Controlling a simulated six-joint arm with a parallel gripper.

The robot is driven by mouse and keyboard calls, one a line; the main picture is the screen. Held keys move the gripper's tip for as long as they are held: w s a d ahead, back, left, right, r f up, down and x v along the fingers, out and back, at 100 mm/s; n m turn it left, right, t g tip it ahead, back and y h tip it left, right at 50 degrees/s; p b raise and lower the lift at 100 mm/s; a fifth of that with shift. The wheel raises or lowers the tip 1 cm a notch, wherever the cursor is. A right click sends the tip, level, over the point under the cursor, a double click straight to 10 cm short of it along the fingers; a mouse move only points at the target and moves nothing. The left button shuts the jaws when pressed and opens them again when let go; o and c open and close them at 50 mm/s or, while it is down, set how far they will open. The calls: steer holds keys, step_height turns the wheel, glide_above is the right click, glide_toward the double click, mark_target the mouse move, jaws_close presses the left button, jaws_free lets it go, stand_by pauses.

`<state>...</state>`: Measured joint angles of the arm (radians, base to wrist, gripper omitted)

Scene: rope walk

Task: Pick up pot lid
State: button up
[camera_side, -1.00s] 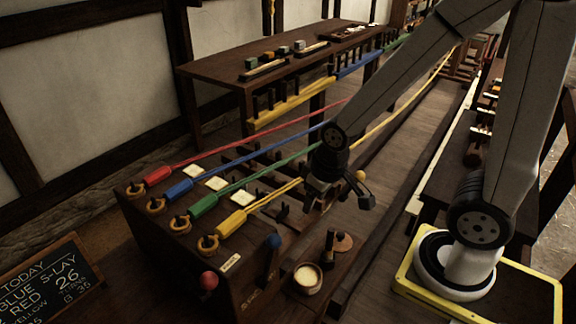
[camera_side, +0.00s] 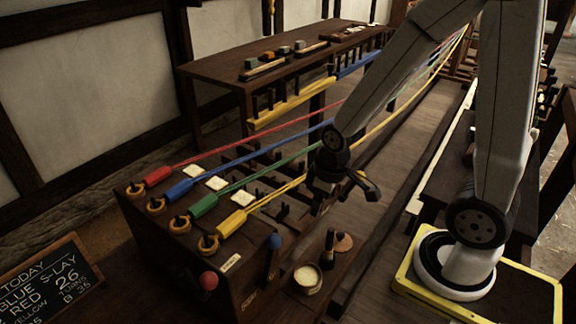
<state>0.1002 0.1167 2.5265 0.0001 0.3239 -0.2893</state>
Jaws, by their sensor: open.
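The pot lid (camera_side: 343,242) is a small round brown disc, lying on the small shelf at the front right of the dark wooden box. The open pot (camera_side: 306,278) with pale contents stands in front and to the left of it. My gripper (camera_side: 345,199) is open and appears empty. It hangs above and beyond the lid in the picture, apart from it. One finger shows clearly at its right; the other is dark and hard to make out against the background.
An upright dark brush-like tool (camera_side: 328,250) stands between pot and lid. A blue-knobbed lever (camera_side: 273,243) and a red knob (camera_side: 208,280) are on the wooden box (camera_side: 185,255). Red, blue, green and yellow (camera_side: 238,221) ropes stretch away behind my gripper.

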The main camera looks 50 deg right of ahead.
mark_target(341, 234)
steer(key=d+f+n, duration=0.2)
steer(key=s+d+f+n+g, duration=0.1)
steer(key=d+f+n, duration=0.1)
steer(key=d+f, duration=0.1)
steer(key=s+d+f+n, duration=0.1)
steer(key=d+f+n, duration=0.1)
steer(key=shift+s+d+f+g, duration=0.1)
steer(key=shift+d+f+g, duration=0.25)
steer(key=shift+d+g, duration=0.05)
steer(key=shift+s+d+f+n, duration=0.2)
steer(key=shift+d+f+n, duration=0.1)
steer(key=shift+f+n, duration=0.1)
steer(key=shift+f, duration=0.1)
steer(key=shift+f, duration=1.2)
steer(key=shift+a+f, duration=0.15)
steer(key=shift+f, duration=1.15)
steer(key=shift+a+f, duration=0.1)
steer(key=shift+f, duration=1.2)
jaws_close()
